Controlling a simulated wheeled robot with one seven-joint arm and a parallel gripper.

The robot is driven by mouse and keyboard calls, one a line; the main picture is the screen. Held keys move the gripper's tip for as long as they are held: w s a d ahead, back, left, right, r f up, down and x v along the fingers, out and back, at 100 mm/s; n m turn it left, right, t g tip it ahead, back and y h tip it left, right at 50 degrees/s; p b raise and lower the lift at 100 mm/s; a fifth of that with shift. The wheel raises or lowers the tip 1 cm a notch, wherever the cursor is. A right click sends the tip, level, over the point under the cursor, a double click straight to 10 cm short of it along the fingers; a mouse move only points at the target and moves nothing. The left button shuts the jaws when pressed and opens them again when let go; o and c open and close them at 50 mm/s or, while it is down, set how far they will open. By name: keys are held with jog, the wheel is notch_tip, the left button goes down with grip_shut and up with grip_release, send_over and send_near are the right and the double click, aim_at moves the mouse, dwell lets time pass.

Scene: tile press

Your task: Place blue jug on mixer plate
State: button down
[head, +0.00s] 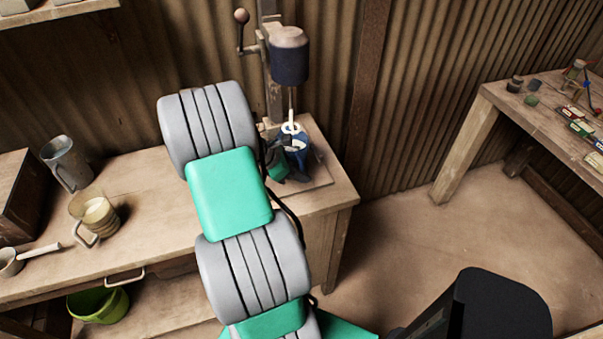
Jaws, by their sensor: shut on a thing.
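The blue jug (302,158) is at the right end of the workbench, below the mixer head (289,55). It looks upright, with a pale inside or contents at its top. My gripper (287,168) is shut on the near left side of the jug. The thin mixer shaft (291,103) comes down over the jug's opening. The mixer plate (317,186) shows as a flat base under and around the jug. The jug's bottom is partly hidden by my gripper, so I cannot tell whether it touches the plate.
A green bucket (98,303) is below. Another table (540,115) is at right.

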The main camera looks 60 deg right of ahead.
jog(key=shift+f, duration=0.1)
jog(key=c, duration=1.5)
grip_release()
jog(key=shift+r, duration=0.2)
jog(key=v, duration=1.2)
jog(key=w+a+r+m+t+y, duration=0.1)
jog(key=w+a+m+t, duration=0.15)
jog(key=w+a, duration=0.35)
jog(key=w+a+r+m+t, duration=0.1)
jog(key=w+a+r+t, duration=0.15)
jog(key=a, duration=0.45)
jog(key=a+m+t+y, duration=0.1)
jog(key=a, duration=0.7)
jog(key=a+m+t+y, duration=0.2)
jog(key=a, duration=0.6)
jog(key=s+a+r+m+t+y, duration=0.1)
jog(key=a+m+y, duration=0.1)
jog(key=a, duration=0.6)
jog(key=shift+s+a+t, duration=0.15)
jog(key=shift+a+t, duration=0.15)
jog(key=shift+t, duration=0.1)
